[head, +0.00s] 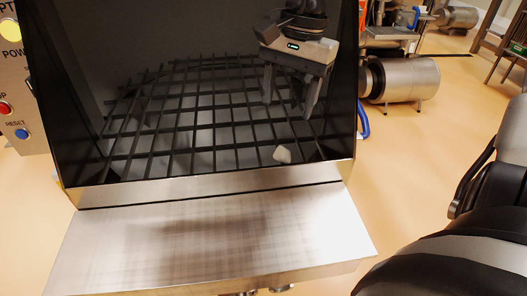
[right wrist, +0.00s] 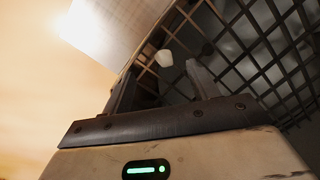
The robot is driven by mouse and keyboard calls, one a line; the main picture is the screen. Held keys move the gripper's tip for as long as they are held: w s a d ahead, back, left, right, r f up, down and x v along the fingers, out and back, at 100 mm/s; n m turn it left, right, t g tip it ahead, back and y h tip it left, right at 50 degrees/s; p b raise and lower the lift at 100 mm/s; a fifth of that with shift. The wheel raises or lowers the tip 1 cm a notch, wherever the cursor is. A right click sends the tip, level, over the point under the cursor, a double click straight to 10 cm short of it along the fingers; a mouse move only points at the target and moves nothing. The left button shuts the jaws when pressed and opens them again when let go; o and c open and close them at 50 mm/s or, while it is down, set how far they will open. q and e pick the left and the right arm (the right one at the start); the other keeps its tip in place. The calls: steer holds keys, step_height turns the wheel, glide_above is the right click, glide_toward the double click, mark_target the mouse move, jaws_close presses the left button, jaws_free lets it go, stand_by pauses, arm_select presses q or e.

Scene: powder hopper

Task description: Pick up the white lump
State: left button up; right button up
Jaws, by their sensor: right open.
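The white lump (head: 282,154) is small and lies on the dark grid (head: 190,115) inside the hopper, near its front right. It also shows in the right wrist view (right wrist: 164,58), beyond the fingers and between their lines. My right gripper (head: 290,108) hangs inside the hopper above the grid, fingers pointing down, open and empty. It is behind and above the lump, apart from it. In the right wrist view its two fingers (right wrist: 158,80) stand apart. My left gripper is not in view.
The hopper's metal front lip (head: 210,187) and flat steel shelf (head: 210,240) are in front of the grid. Dark side walls enclose it. A control panel with buttons (head: 14,100) stands at the left. A steel motor (head: 405,80) is outside at the right.

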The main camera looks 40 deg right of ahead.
steer(key=n+h, duration=0.1)
steer(key=b, duration=0.2)
glide_above(283, 150)
steer(key=s, duration=0.1)
steer(key=shift+h, duration=0.4)
steer(key=f, duration=0.8)
steer(key=shift+a+f, duration=0.3)
steer(key=shift+a, duration=0.05)
steer(key=shift+f, duration=0.35)
steer(key=shift+w+d+f, duration=0.1)
steer(key=shift+f, duration=0.4)
steer(key=f, duration=0.3)
steer(key=shift+w+d+f, duration=0.3)
steer(key=shift+w+d, duration=0.05)
steer(key=shift+w, duration=0.05)
steer(key=shift+f, duration=0.4)
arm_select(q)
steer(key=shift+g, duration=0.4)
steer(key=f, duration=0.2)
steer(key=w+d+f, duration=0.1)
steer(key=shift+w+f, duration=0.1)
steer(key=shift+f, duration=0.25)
